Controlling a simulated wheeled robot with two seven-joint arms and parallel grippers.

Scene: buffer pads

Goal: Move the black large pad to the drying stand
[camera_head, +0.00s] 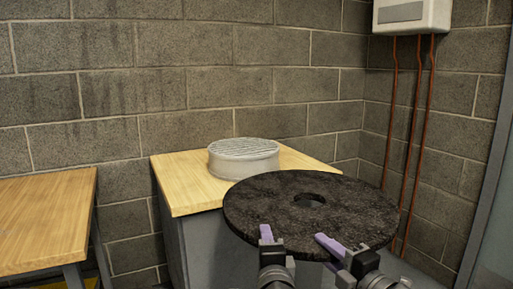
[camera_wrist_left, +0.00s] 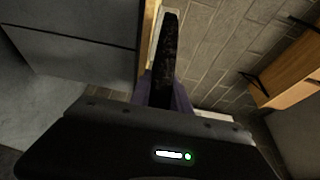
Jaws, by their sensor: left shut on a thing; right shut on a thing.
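The black large pad (camera_head: 265,208) is a thick dark disc with a hole in its middle, held roughly level in the air. My left gripper (camera_head: 266,234) is shut on its near edge, left of the middle. My right gripper (camera_head: 329,243) is shut on the near edge further right. In the left wrist view the pad (camera_wrist_left: 163,60) shows edge-on between the purple fingers of my left gripper (camera_wrist_left: 166,95). A round pale grey stand with a slatted top (camera_head: 243,148), apparently the drying stand, is behind and left of the pad. Its slatted top looks empty.
The stand rests on a wood-topped grey cabinet (camera_head: 185,190) against the block wall. The pad hides the cabinet's right front part. A wooden table (camera_head: 45,215) is at the left, with a gap between. Copper pipes (camera_head: 413,130) run down the wall at the right under a white box (camera_head: 412,15).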

